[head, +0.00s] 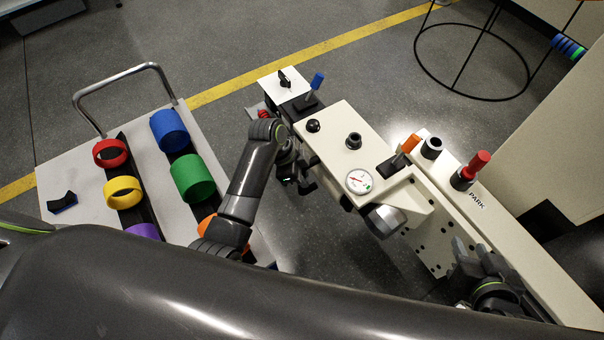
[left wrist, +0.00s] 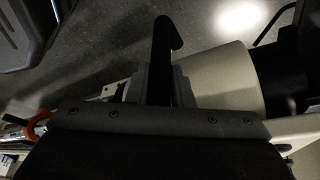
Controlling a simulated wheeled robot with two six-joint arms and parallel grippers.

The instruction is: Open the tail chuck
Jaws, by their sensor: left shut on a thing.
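In the head view my left gripper (head: 303,182) is beside the near left side of the cream machine (head: 335,135). In the left wrist view its fingers (left wrist: 155,85) are shut on a dark bent lever (left wrist: 163,45), whose hooked end sticks out beyond them. A cream cylinder with a dark end (left wrist: 220,75) is just right of the fingers; I cannot tell whether it is the tail chuck. A silvery round part (head: 384,220) is at the machine's near side. My right gripper (head: 472,258) is by the perforated panel, its jaw gap unclear.
A blue-handled lever (head: 317,82), an orange-handled lever (head: 410,143) and a red handle (head: 478,162) rise from the machine. A dial gauge (head: 359,182) is on top. A cart (head: 75,165) with coloured rings is at left. Open floor lies behind.

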